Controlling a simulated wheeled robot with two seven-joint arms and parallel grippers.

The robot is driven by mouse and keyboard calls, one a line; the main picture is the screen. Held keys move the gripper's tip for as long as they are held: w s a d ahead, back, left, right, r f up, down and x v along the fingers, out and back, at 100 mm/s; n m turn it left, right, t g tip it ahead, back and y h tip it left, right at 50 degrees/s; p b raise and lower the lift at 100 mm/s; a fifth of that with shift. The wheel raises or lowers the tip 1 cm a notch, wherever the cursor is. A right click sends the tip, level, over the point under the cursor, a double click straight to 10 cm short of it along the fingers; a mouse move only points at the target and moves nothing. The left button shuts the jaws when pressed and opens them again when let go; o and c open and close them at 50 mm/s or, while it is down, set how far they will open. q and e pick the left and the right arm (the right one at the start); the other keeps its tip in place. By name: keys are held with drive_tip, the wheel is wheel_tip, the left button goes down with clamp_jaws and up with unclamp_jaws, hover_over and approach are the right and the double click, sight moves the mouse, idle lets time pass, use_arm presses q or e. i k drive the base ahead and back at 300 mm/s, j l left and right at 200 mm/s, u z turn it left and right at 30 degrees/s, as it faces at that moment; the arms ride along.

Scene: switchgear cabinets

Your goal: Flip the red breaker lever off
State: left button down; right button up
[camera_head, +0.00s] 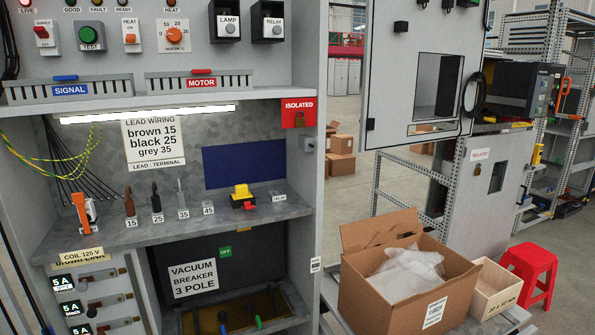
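No part in view is labelled as the red breaker lever, so I cannot tell for sure which one it is. An orange-red upright lever (80,213) stands on a white body at the left end of the grey shelf. A yellow block with a small red part (243,196) sits further right on that shelf. Below, a dark compartment holds a sign reading "VACUUM BREAKER 3 POLE" (194,279) and a green "OFF" tag (225,252). A red handle (202,71) sits above the MOTOR label. Neither of my grippers is in view.
Numbered lead terminals (157,202) stand along the shelf. A red "ISOLATED" plate (298,113) is on the cabinet's right post. The open cabinet door (400,60) is at the right. An open cardboard box (375,300), a wooden bin (495,290) and a red stool (530,265) stand lower right.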

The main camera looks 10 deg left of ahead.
sight(42, 32)
drive_tip(key=l+u, duration=0.1)
drive_tip(key=u, duration=1.4)
